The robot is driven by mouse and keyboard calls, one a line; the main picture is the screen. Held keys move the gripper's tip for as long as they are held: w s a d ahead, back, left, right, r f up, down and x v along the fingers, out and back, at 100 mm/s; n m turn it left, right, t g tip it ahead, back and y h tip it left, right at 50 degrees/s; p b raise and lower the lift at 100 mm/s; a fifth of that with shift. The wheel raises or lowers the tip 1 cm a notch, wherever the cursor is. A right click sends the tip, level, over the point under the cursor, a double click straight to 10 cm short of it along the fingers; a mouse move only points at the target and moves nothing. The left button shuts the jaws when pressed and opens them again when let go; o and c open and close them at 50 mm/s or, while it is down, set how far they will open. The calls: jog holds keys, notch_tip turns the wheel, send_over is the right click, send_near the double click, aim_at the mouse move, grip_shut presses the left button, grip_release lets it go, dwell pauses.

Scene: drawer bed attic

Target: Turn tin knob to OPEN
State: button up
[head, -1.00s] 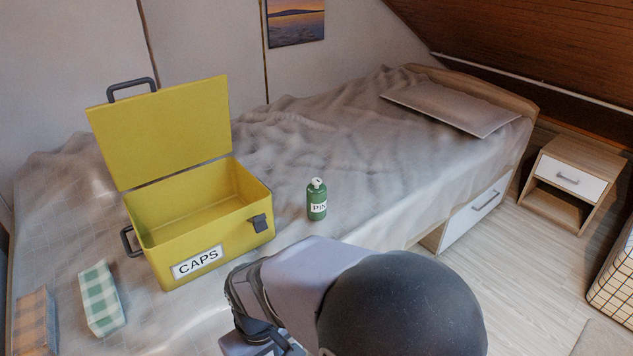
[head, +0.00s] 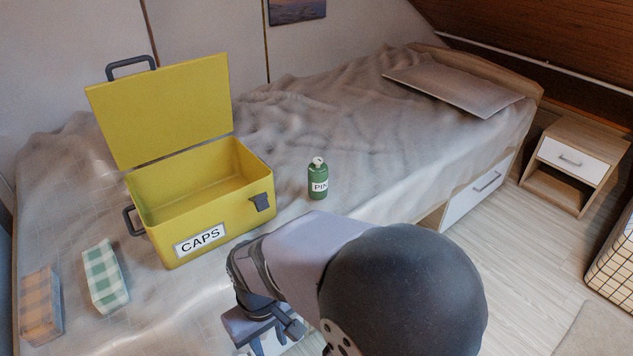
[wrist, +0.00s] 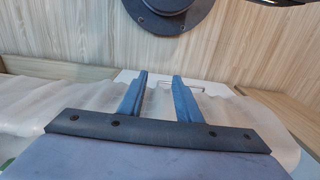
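A yellow tin (head: 222,217) labelled CAPS stands on the bed with its lid (head: 165,112) raised open. Its inside looks empty where it shows. A dark grey piece (head: 262,203), a latch or knob, sits on its front right; no OPEN mark is readable. A green bottle (head: 318,182) with a label reading "PIN", partly cut off, stands upright to the right of the tin. My gripper (head: 270,338) is in front of the tin, low in the head view and partly cut off. In the wrist view my gripper (wrist: 160,82) has its two blue fingers apart, with nothing between them.
A green checked block (head: 104,276) and an orange checked block (head: 40,305) lie on the bed left of the tin. A grey pillow (head: 452,82) is at the far end. A nightstand (head: 575,150) stands at right. Bedding between bottle and pillow is clear.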

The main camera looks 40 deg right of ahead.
dwell(0.3)
jog(key=shift+o, duration=1.4)
jog(key=s+d+r+m+g+p, duration=0.25)
jog(key=d+r+m+p, duration=0.25)
jog(key=d+p, duration=0.4)
jog(key=w+d+r+m+t+p, duration=0.2)
jog(key=w+d+p, duration=0.1)
jog(key=w+d, duration=0.55)
jog(key=w+d+r+m+t+p, duration=0.2)
jog(key=w+d+r+p, duration=0.15)
jog(key=w+d, duration=0.45)
jog(key=w+d+r+n+t+h, duration=0.1)
jog(key=w+d+r+n+t, duration=0.3)
jog(key=w, duration=0.7)
jog(key=shift+d+r+n, duration=1.4)
jog(key=shift+d+r, duration=0.6)
jog(key=shift+d, duration=0.25)
jog(key=shift+f, duration=0.1)
